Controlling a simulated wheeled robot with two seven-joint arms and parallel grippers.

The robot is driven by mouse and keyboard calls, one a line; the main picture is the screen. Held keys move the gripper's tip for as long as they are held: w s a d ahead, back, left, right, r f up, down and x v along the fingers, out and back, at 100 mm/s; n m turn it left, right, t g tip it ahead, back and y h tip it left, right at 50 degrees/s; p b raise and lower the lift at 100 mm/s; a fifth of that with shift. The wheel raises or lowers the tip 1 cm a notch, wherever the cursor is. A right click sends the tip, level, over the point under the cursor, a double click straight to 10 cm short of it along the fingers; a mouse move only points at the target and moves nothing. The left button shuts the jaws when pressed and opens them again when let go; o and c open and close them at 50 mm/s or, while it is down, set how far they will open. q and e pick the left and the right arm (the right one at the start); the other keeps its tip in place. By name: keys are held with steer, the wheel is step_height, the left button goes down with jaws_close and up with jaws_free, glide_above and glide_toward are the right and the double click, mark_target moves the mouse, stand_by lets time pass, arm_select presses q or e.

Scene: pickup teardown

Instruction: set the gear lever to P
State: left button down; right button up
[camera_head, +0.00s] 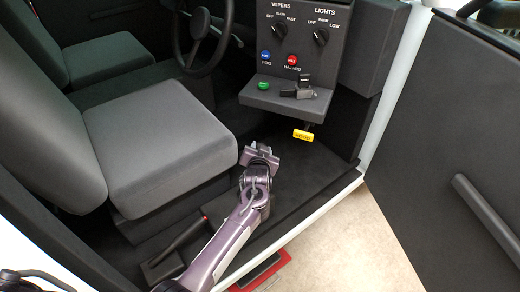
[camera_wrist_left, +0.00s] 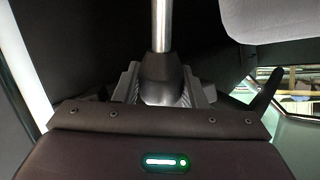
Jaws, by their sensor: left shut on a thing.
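My left gripper (camera_head: 262,150) is low in the cab, between the grey seat and the open door side. In the left wrist view its two fingers (camera_wrist_left: 163,85) are shut on the black knob (camera_wrist_left: 162,75) of the gear lever. The lever's bare metal rod (camera_wrist_left: 162,25) runs straight out from the knob. In the head view the gripper and wrist hide the lever. No P mark or other gear mark can be read, so I cannot tell which position the lever is in. My right gripper is not in view.
A seat (camera_head: 160,130) is to the left. A handbrake lever (camera_head: 190,233) is near my forearm. The open door (camera_head: 450,130) is at right.

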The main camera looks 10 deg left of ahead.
arm_select(q)
steer(key=shift+d, duration=0.1)
steer(key=c, duration=1.3)
jaws_free()
steer(key=o, duration=0.4)
steer(key=shift+w+d+f, duration=0.1)
steer(key=shift+w+f, duration=0.05)
steer(key=shift+w, duration=0.1)
steer(key=shift+s, duration=0.15)
steer(key=shift+b+v, duration=0.3)
steer(key=shift+v, duration=3.5)
